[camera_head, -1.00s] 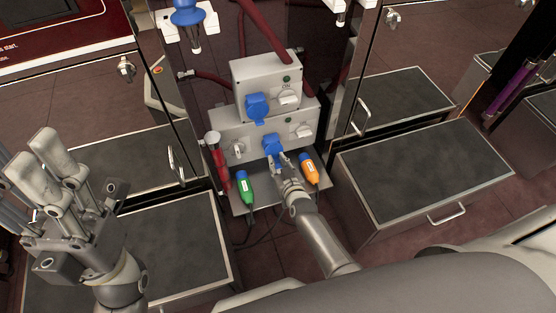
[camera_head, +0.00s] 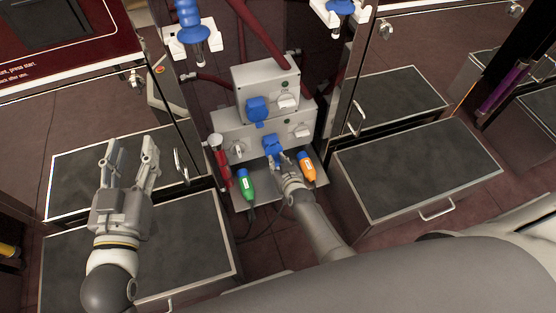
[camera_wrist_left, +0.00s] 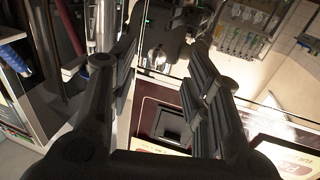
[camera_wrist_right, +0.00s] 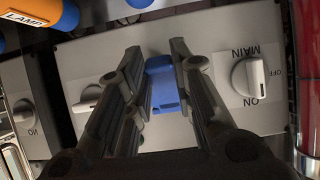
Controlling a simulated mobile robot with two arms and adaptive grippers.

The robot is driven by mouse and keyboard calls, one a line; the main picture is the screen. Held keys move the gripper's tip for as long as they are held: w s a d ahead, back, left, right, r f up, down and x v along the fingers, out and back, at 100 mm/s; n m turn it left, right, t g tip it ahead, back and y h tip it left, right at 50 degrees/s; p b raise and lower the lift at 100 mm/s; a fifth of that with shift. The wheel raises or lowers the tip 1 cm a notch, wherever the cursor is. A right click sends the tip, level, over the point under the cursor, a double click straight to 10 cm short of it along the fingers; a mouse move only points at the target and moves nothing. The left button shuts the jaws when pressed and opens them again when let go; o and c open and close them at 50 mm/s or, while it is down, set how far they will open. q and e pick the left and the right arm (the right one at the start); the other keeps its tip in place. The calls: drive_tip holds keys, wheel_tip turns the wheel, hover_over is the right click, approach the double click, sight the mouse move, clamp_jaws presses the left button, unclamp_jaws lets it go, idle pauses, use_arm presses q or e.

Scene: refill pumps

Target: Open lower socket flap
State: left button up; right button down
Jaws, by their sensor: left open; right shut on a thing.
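The lower socket flap (camera_head: 272,143) is blue and sits on the front of the lower grey switch box (camera_head: 222,130). My right gripper (camera_head: 280,160) is at this flap. In the right wrist view the flap (camera_wrist_right: 163,92) lies between the two fingers, which are shut on it. How far the flap is tilted open is hard to tell. My left gripper (camera_head: 133,150) is open and empty, raised over the step at the left, well away from the boxes. In the left wrist view its fingers are spread with nothing between them.
The upper box (camera_head: 249,77) carries another blue flap (camera_head: 257,107). A green plug (camera_head: 245,186) and an orange plug (camera_head: 307,167) stand on the tray below, on either side of my right gripper. A red-handled item (camera_head: 222,168) is at the left. Steps lie on both sides.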

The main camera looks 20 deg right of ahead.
drive_tip(key=shift+s+r+g+p, duration=0.1)
drive_tip(key=shift+r+g+p, duration=0.2)
drive_tip(key=shift+p, duration=0.55)
drive_tip(key=shift+s+r+g+p, duration=0.1)
drive_tip(key=shift+g+p, duration=0.2)
drive_tip(key=shift+p, duration=0.65)
use_arm(q)
drive_tip(key=s+a+f+g+y, duration=0.1)
drive_tip(key=s+a+f+g, duration=0.1)
drive_tip(key=s+f+g, duration=0.3)
drive_tip(key=s+a+f+g+y, duration=0.2)
drive_tip(key=s+f+g, duration=0.4)
drive_tip(key=f, duration=0.4)
drive_tip(key=shift+s+a+n, duration=0.15)
drive_tip(key=shift+a+n, duration=0.15)
drive_tip(key=shift+a, duration=0.25)
use_arm(e)
drive_tip(key=c, duration=1.2)
unclamp_jaws()
drive_tip(key=shift+c, duration=0.2)
drive_tip(key=shift+s, duration=0.15)
drive_tip(key=shift+s+r, duration=0.3)
drive_tip(key=shift+s, duration=0.25)
drive_tip(key=s, duration=1.1)
drive_tip(key=shift+s, duration=0.3)
